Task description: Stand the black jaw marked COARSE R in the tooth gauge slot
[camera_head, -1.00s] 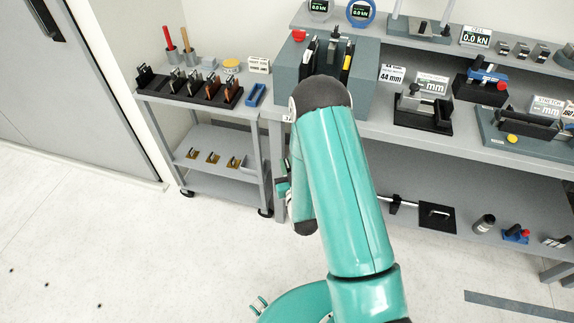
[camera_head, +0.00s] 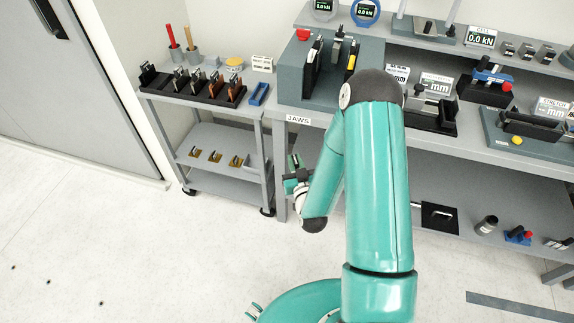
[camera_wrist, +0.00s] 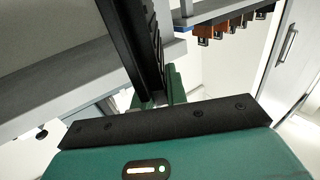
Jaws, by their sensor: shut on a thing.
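My gripper (camera_head: 294,176) hangs in front of the bench's left leg, below the bench top, in the head view. In the wrist view a long black ribbed piece (camera_wrist: 133,45) runs up from between the fingers. It looks like the black jaw, but I can read no marking on it. The gripper is shut on it. Several black and orange jaws (camera_head: 207,84) stand in a black rack on the cart at left; the orange ones also show in the wrist view (camera_wrist: 232,24). I cannot tell which device holds the tooth gauge slot.
A grey fixture block (camera_head: 352,87) with a red button stands on the bench, above a JAWS label (camera_head: 298,119). A black-based gauge (camera_head: 433,110) is right of it. The cart (camera_head: 253,112) stands left of the bench. The floor (camera_head: 130,250) in front is clear.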

